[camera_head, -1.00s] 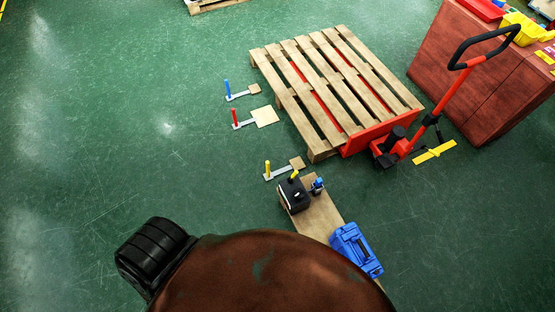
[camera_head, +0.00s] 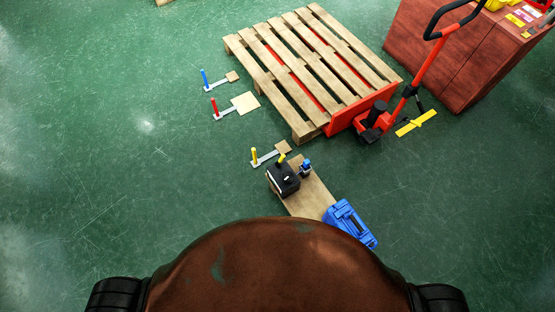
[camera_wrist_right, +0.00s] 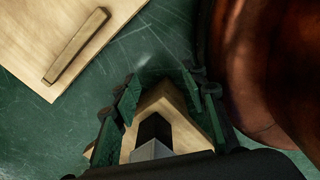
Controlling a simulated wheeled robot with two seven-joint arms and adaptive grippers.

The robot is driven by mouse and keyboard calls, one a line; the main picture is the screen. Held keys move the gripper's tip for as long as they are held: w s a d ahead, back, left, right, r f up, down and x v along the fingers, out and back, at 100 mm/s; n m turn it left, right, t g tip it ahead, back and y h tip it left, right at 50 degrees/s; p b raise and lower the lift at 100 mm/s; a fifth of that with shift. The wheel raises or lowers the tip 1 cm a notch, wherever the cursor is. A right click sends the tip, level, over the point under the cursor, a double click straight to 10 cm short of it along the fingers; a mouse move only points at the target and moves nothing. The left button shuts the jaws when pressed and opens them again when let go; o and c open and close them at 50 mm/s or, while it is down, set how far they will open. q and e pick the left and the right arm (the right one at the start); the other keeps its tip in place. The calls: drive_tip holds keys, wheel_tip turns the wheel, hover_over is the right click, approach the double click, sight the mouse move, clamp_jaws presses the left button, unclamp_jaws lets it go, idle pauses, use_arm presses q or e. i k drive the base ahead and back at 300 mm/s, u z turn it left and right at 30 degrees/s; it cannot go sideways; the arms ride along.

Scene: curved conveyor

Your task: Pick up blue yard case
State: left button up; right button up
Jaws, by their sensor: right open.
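The blue case (camera_head: 350,222) lies at the lower right end of a wooden board on the floor in the head view. It is just beyond my rounded brown body. My right gripper (camera_wrist_right: 166,88) shows only in the right wrist view, with its two fingers apart. A pale wooden piece (camera_wrist_right: 180,118) with a dark and grey part shows between and below the fingers; I cannot tell how far away it is. The blue case cannot be made out in the wrist view. My left gripper is in neither view.
The wooden board (camera_head: 309,187) also bears a black box (camera_head: 284,179) and a small blue item (camera_head: 306,168). A pallet (camera_head: 310,70) on a red pallet jack (camera_head: 372,122) stands beyond. Brown crates (camera_head: 455,55) stand upper right.

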sight(341, 215)
drive_tip(key=k, duration=1.1)
drive_tip(key=z, duration=1.4)
drive_tip(key=k, duration=0.6)
drive_tip(key=z, duration=1)
